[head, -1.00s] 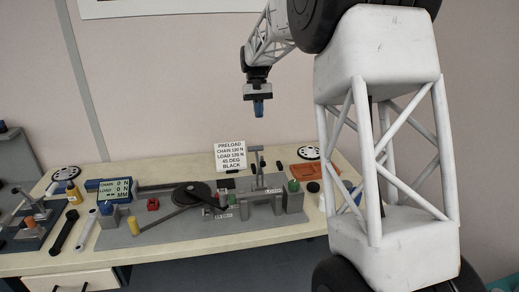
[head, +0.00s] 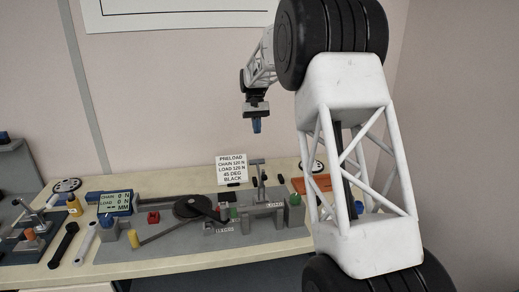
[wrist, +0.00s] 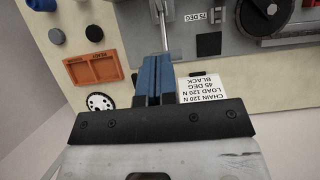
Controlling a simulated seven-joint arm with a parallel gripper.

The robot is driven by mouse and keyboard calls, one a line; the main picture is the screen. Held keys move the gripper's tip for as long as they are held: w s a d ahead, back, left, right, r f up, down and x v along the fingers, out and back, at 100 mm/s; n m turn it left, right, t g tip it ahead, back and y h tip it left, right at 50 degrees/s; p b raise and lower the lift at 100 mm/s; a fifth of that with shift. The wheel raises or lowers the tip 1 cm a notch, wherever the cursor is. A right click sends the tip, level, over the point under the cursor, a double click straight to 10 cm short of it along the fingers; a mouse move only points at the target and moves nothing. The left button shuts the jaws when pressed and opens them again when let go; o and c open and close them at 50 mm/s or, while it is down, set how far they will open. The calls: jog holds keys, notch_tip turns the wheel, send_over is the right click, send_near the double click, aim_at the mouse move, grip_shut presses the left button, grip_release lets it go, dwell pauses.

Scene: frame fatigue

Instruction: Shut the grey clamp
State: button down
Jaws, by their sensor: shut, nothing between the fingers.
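The grey clamp (head: 260,178) appears to be the upright lever with a crossbar on top, on the grey fixture right of the middle of the bench. Its handle stands up. In the wrist view a grey metal rod (wrist: 168,22), probably its handle, shows just beyond my fingertips; I cannot tell the gap there. My gripper (head: 256,126) hangs above the clamp in the head view, clearly apart from it, with its blue fingers pointing down. The blue fingers (wrist: 154,62) are together in the wrist view, with nothing held between them.
A white instruction card (head: 231,169) stands just left of the clamp. A black disc (head: 192,206) with a long grey arm lies further left, near a display box (head: 114,203). An orange tray (wrist: 94,68) lies beside the fixture. The air around my gripper is clear.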

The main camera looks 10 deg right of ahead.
jog(key=x, duration=1)
jog(key=shift+s, duration=0.1)
jog(key=shift+s+f, duration=0.3)
jog(key=shift+s, duration=0.55)
jog(key=shift+s+f, duration=0.3)
jog(key=shift+s, duration=0.6)
